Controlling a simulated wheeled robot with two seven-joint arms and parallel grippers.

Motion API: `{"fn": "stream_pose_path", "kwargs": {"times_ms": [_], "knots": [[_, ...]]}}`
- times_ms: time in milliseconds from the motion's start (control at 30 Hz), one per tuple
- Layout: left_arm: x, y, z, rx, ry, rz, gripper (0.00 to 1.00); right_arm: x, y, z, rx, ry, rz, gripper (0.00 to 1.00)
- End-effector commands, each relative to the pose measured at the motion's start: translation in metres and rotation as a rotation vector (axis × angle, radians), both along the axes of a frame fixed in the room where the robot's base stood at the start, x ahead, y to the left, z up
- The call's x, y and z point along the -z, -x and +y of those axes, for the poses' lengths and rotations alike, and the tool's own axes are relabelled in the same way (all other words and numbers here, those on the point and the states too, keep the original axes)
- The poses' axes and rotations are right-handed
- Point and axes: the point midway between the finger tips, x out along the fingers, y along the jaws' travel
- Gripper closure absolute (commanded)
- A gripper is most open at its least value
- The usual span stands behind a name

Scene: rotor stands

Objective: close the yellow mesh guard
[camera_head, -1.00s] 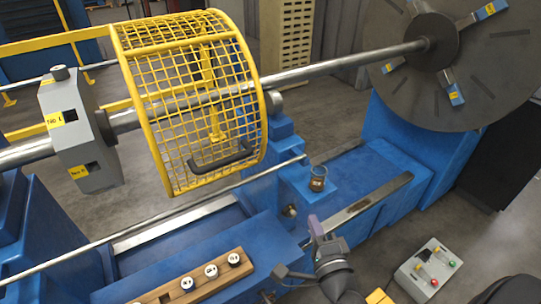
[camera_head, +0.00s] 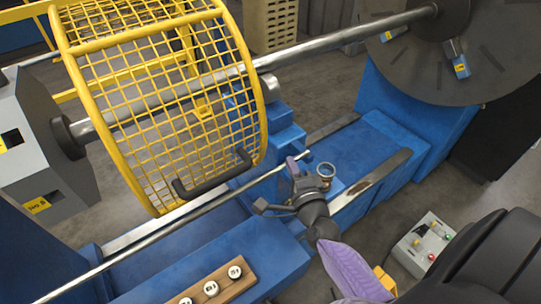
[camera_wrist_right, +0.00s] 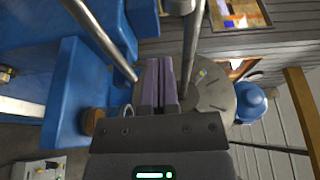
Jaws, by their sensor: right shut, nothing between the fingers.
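The yellow mesh guard (camera_head: 165,95) is a curved drum-shaped cage around the steel shaft (camera_head: 330,54) in the head view. Its black handle (camera_head: 212,177) sits on the lower front edge, just above a thin horizontal rod (camera_head: 175,225). I cannot tell whether the guard is fully down. My right gripper (camera_head: 296,165) is to the right of the handle and apart from it, close to the rod's end. Its purple fingers (camera_wrist_right: 158,84) are together and empty in the right wrist view. My left gripper is not in view.
A brown cup-like container (camera_head: 325,172) stands on the blue machine bed behind my right gripper. A wooden strip (camera_head: 218,284) with round white-topped pieces lies in front. A grey button box (camera_head: 425,243) is at right. A large grey disc (camera_head: 440,50) is at the back right.

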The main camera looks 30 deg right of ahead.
Motion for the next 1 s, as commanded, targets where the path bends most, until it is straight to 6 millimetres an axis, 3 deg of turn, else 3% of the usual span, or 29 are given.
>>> {"fn": "stream_pose_path", "kwargs": {"times_ms": [200, 333, 500, 1000], "knots": [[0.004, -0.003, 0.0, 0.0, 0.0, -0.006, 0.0, 0.0, -0.046, -0.012, 0.0, 0.001, -0.002, 1.0], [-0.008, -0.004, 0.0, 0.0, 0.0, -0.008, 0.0, -0.002, -0.043, 0.011, -0.001, -0.003, 0.001, 1.0], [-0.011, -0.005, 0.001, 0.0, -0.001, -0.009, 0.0, 0.0, -0.042, 0.026, -0.001, 0.0, 0.001, 1.0], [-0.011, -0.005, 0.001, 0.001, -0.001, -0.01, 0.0, 0.0, -0.041, 0.029, -0.001, 0.0, 0.001, 1.0]]}}
